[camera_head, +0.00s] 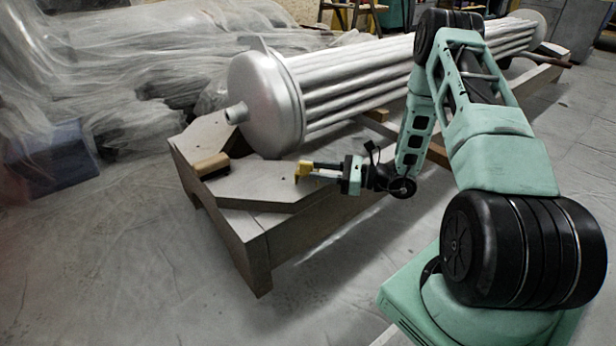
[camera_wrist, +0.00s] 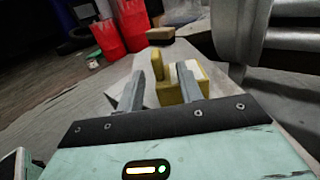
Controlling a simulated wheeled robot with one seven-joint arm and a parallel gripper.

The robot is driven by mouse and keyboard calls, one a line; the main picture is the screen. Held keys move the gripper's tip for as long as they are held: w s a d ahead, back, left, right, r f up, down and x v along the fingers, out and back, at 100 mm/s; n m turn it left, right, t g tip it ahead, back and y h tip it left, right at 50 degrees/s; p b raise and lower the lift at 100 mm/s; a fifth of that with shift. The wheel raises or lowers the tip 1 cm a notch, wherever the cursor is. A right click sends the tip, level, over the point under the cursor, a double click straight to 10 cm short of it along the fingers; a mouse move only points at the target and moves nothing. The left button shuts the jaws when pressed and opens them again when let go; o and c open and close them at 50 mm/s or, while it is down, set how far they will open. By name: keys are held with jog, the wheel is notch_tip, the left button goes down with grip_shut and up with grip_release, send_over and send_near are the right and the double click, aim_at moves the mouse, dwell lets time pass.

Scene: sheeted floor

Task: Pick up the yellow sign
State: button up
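The yellow sign (camera_head: 302,171) is a small yellow piece on the wooden stand, right at the fingertips of my gripper (camera_head: 318,171). In the wrist view, the yellow sign (camera_wrist: 170,92) shows between my gripper's fingers (camera_wrist: 162,80) and past the right finger, which hides part of it. A pale face shows beside that finger. The fingers are apart, with a gap between the left finger and the yellow piece. I cannot tell whether the right finger touches it.
The wooden stand (camera_head: 262,240) holds a large metal tube bundle (camera_head: 265,100) just behind my gripper. A small wooden block (camera_head: 211,165) lies on the stand to the left. Plastic-draped objects (camera_head: 110,70) fill the back left. The front left floor is clear.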

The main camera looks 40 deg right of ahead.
aim_at(308, 170)
jog(key=b+x, duration=0.2)
jog(key=x, duration=0.1)
jog(key=shift+w+a, duration=0.2)
jog(key=shift+a, duration=0.05)
jog(key=shift+w+a+r, duration=0.1)
jog(key=shift+w+a, duration=0.05)
jog(key=shift+w, duration=0.05)
jog(key=shift+c, duration=0.3)
grip_shut()
